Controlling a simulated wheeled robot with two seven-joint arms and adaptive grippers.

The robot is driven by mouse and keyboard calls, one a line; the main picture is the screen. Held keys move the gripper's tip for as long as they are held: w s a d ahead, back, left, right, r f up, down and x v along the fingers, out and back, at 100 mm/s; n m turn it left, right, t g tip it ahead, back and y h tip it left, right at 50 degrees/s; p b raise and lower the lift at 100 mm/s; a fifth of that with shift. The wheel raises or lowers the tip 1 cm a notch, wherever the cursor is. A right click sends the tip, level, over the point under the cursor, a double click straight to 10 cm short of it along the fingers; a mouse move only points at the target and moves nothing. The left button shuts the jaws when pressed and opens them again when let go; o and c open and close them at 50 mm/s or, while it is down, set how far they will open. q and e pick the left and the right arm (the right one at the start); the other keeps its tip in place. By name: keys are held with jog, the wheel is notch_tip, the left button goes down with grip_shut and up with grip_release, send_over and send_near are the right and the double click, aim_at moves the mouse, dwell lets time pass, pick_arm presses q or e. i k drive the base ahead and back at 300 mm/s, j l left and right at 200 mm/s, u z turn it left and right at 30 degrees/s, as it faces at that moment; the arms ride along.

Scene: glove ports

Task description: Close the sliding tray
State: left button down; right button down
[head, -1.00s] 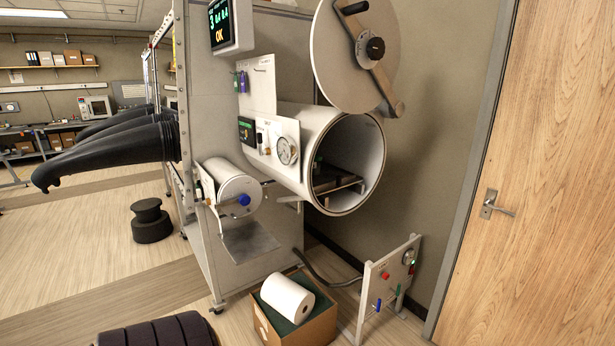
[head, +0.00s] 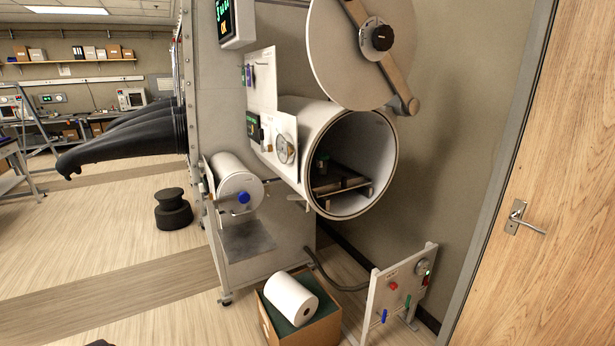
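The sliding tray (head: 343,184) is a dark flat plate on light rails inside the large open cylindrical chamber (head: 393,150). A small dark object (head: 321,163) stands at its back left. How far the tray is drawn out along the chamber is hard to tell; its front edge lies near the chamber mouth. The round chamber door (head: 340,60) is swung up above the mouth, with a bar and dark knob (head: 377,36) across it. Neither of my grippers is in view.
A smaller cylinder (head: 232,180) with a blue knob sits left of the chamber, above a metal shelf (head: 248,240). On the floor are a cardboard box (head: 318,330) with a white roll, a valve panel (head: 400,295) and a black stool (head: 173,210). A wooden door (head: 520,150) stands right.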

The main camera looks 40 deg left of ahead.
aim_at(340, 178)
jog(key=i+l+u, duration=0.15)
jog(key=u, duration=0.25)
jog(key=i+l+u, duration=0.15)
jog(key=l+u, duration=0.25)
jog(key=i+l+u, duration=0.1)
jog(key=u, duration=0.3)
jog(key=l+u, duration=0.4)
jog(key=i, duration=0.05)
